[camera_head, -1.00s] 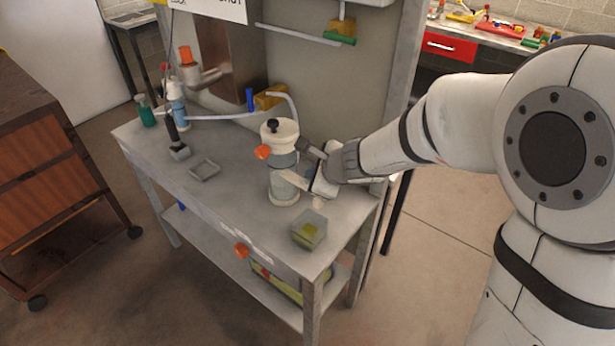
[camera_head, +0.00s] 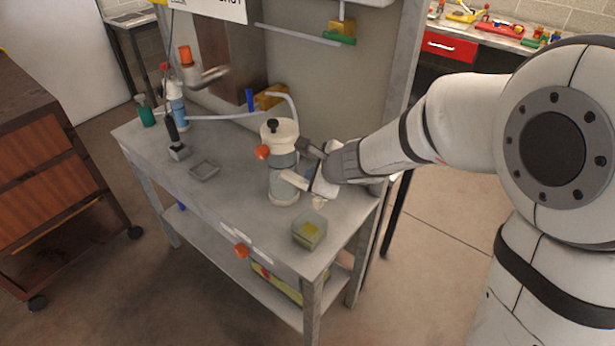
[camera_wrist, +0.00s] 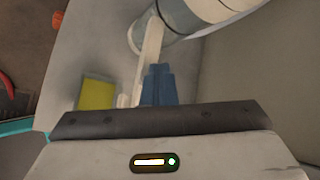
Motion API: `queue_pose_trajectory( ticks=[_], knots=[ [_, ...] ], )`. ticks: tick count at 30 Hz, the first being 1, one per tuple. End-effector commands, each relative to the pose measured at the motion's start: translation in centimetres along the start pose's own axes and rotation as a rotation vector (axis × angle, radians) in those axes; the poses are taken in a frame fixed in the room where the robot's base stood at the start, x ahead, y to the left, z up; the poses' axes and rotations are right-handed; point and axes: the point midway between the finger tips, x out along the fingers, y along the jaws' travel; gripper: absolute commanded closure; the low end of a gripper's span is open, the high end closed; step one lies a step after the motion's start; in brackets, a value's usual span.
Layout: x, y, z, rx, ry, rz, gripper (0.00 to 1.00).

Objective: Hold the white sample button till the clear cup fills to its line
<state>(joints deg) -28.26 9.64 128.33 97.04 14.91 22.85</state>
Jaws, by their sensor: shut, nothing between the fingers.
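A white dispenser (camera_head: 283,165) with a black top knob and an orange side knob stands on the grey bench; its lower body shows in the wrist view (camera_wrist: 190,15). A white bar (camera_wrist: 150,55) runs from it to beside my fingers; I cannot tell whether this is the sample button or a spout. My gripper (camera_wrist: 158,72) is shut and empty, its blue fingers close against or just beside the bar. In the head view my gripper (camera_head: 309,179) is right of the dispenser.
A small grey tray (camera_head: 205,169), a black-handled tool (camera_head: 173,135) and bottles (camera_head: 176,103) are on the bench's left. A bench upright (camera_head: 400,95) rises close behind my wrist.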

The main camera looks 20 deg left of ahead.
Motion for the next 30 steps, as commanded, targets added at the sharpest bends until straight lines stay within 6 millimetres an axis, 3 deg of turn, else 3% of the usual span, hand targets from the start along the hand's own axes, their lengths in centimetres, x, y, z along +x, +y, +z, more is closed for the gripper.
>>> queue_pose_trajectory(
  ticks=[30],
  knots=[
    [-1.4,-1.1,1.1,0.0,0.0,0.0,1.0]
  ],
)
